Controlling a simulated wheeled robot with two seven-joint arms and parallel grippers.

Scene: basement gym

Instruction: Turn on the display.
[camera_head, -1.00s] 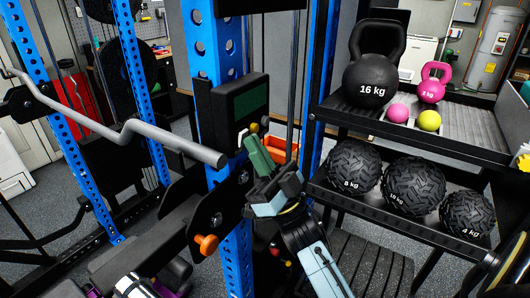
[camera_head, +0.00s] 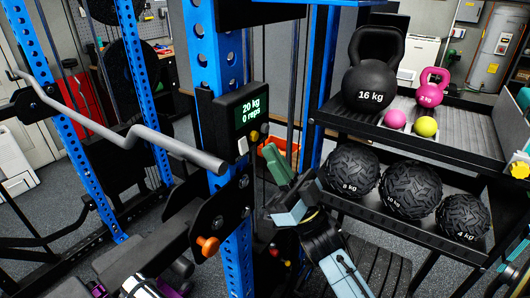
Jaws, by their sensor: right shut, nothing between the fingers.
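The display (camera_head: 240,112) is a dark box on the blue rack upright, left of centre. Its screen is lit and reads "20 kg" and "0 reps" in pale characters on green. A white button (camera_head: 242,146) and an olive-yellow button (camera_head: 254,136) sit on its lower face. My right gripper (camera_head: 268,152) comes in from the lower right, with green fingers shut and empty. Its tips are to the lower right of the buttons and appear apart from them. My left gripper is not in view.
A grey bent bar (camera_head: 130,130) sticks out left of the display. An orange knob (camera_head: 208,246) is lower on the upright. At right, a black shelf (camera_head: 440,145) holds kettlebells and small balls, with textured medicine balls (camera_head: 412,188) below.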

